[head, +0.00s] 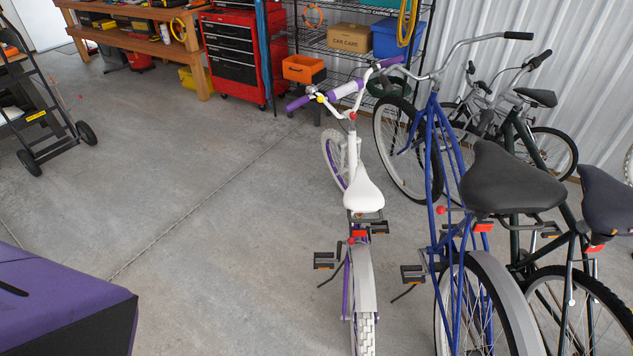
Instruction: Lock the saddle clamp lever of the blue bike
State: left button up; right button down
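The blue bike (433,140) stands at the right, with its handlebar toward the back wall and its black saddle (507,178) facing me. A small red ball (440,210) shows beside the blue frame, left of and below the saddle; it may be the knob of the clamp lever. The lever's arm and its position are too small to tell. The saddle hides part of the clamp area. A red reflector (483,227) sits below the saddle. Neither of my grippers is in view.
A white and purple bike (363,195) stands close left of the blue bike. A dark green bike (530,150) stands close on the right. A purple and black object (65,305) fills the lower left corner. The concrete floor (200,180) at left middle is clear.

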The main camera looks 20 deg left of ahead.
aim_at(440, 210)
jog(key=i+j+z, duration=0.15)
jog(key=j, duration=0.35)
jog(key=j+z, duration=0.1)
jog(key=j, duration=0.45)
jog(key=i+j+z, duration=0.2)
jog(key=i+j, duration=0.2)
jog(key=j, duration=0.25)
jog(key=i+j+z, duration=0.1)
jog(key=i+j, duration=0.1)
jog(key=j, duration=0.1)
